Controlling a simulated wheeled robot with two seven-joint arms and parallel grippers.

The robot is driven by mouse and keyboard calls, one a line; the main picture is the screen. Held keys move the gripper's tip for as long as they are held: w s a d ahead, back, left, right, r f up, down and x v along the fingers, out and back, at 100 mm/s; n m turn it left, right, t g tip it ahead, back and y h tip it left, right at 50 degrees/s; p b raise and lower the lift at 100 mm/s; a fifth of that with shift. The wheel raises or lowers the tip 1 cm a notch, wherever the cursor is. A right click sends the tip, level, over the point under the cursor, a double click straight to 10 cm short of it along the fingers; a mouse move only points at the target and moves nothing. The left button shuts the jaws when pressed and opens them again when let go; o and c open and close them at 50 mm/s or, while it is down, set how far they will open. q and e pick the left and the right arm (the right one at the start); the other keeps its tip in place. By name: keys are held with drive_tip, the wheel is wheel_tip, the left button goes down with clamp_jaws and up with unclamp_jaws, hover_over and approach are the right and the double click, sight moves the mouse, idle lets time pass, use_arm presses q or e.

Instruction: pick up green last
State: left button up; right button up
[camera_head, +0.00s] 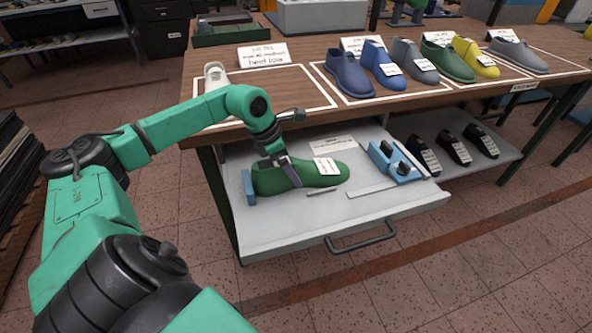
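A second green last (447,64) stands on the table top between a grey and a yellow one. My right gripper is not in view.
The drawer also holds a blue block (249,187) at the heel, a blue fixture (396,163) and a thin metal ruler (371,190). Black lasts (453,148) stand on a shelf at right. Several coloured lasts and a white one (214,78) stand on the table above. The drawer's front is clear.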

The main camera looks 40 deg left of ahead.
use_arm(q)
drive_tip(key=shift+w+d+f, duration=0.2)
drive_tip(key=shift+w+f, duration=0.05)
drive_tip(key=shift+f, duration=0.5)
clamp_jaws()
drive_tip(key=shift+r, duration=0.15)
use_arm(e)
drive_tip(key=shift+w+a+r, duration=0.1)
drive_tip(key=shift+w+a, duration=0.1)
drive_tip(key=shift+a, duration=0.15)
use_arm(q)
drive_tip(key=shift+w+r, duration=0.1)
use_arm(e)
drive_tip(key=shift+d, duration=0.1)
